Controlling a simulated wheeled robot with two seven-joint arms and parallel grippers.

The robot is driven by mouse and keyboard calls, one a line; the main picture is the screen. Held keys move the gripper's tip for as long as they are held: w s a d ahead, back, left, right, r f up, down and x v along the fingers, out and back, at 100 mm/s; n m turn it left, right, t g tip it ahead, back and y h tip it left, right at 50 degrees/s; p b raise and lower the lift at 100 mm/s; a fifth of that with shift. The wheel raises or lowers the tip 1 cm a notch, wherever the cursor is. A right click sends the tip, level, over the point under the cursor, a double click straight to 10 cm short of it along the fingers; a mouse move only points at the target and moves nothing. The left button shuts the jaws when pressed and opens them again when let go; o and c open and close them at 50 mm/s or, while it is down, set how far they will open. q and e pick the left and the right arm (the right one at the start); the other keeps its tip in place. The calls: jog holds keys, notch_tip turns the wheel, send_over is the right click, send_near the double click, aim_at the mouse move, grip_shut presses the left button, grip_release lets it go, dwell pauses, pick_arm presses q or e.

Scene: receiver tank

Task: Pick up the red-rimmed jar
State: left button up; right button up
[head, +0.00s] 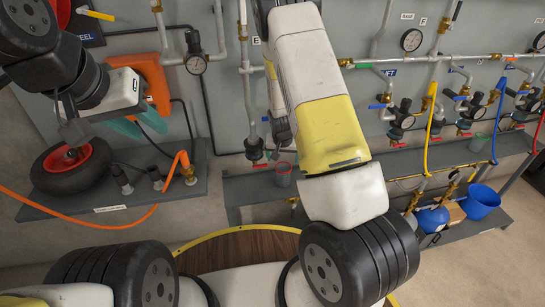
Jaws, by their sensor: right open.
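The red-rimmed jar (283,175) is a small grey cup standing on the middle shelf, just left of my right forearm. My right gripper (281,132) shows only in part, as a dark finger above the jar; my yellow and white forearm hides the rest. It is open, and I see nothing held in it. My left gripper (73,132) hangs at the left, in front of the red-hubbed wheel; its jaws are too unclear to read.
The left shelf (115,205) holds a black wheel (72,165), dark fittings and an orange hose (120,222). Pipes, gauges and valves line the wall behind the jar. A blue bucket (481,202) stands on the lower right shelf.

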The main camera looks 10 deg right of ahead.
aim_at(283, 166)
jog(key=x, duration=1)
jog(key=shift+d+f, duration=0.15)
jog(key=shift+f, duration=0.15)
jog(key=c, duration=1.4)
jog(key=shift+c, duration=0.2)
jog(key=shift+r, duration=0.15)
jog(key=shift+r, duration=0.55)
jog(key=s+a+r, duration=0.2)
jog(key=s, duration=0.6)
jog(key=s+a+r, duration=0.2)
jog(key=s, duration=0.5)
jog(key=r+n, duration=0.1)
jog(key=r, duration=0.3)
jog(key=r+n, duration=0.1)
jog(key=r, duration=0.4)
jog(key=w+r+n+y, duration=0.1)
jog(key=r, duration=0.4)
jog(key=shift+d+r, duration=0.15)
